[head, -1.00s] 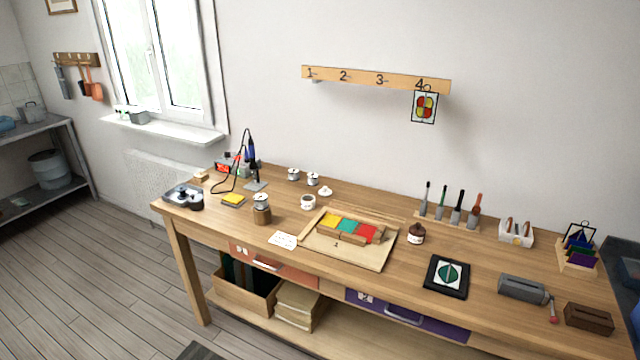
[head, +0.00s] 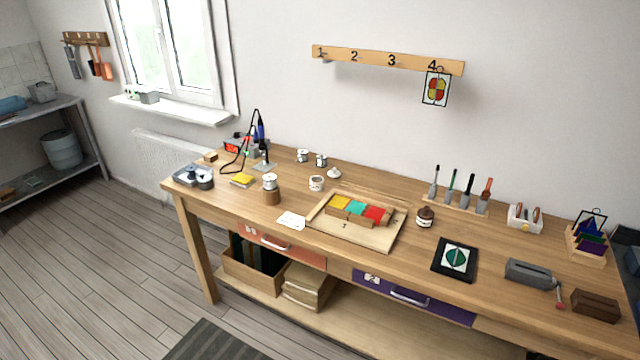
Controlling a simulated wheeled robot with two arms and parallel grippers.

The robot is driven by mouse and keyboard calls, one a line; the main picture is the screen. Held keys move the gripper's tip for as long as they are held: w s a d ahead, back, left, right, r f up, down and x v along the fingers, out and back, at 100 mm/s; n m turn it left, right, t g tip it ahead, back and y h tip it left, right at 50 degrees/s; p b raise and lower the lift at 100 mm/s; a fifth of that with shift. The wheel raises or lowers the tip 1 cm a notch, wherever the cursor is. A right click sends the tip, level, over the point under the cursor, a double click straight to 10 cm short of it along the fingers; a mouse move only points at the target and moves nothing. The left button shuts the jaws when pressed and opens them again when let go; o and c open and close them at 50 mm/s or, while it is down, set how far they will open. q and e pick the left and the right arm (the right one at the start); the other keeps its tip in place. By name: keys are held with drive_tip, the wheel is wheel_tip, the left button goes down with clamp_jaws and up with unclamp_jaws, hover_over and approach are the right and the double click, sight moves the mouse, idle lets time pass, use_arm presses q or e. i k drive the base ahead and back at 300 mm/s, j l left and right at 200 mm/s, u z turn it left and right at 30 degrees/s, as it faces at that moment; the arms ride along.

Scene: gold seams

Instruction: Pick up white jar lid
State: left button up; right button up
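A small white lid with a knob (head: 333,173) lies on the workbench (head: 400,186), behind the wooden tray with coloured glass pieces. A small white jar or cup with a dark opening (head: 316,183) stands just left of and in front of it, apart from it. The lid looks uncovered and nothing touches it. Neither of my grippers shows in the head view.
Metal tins (head: 303,156) stand behind the lid to the left. A soldering stand (head: 262,163) is further left. The wooden tray (head: 380,240) and a brown bottle (head: 425,217) are in front and to the right. Floor left of the bench is clear, with a dark mat (head: 215,342) in front.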

sight(334, 174)
drive_tip(key=i+j+z, duration=0.15)
drive_tip(key=i, duration=0.3)
drive_tip(key=i+j+z, duration=0.2)
drive_tip(key=i+j, duration=0.2)
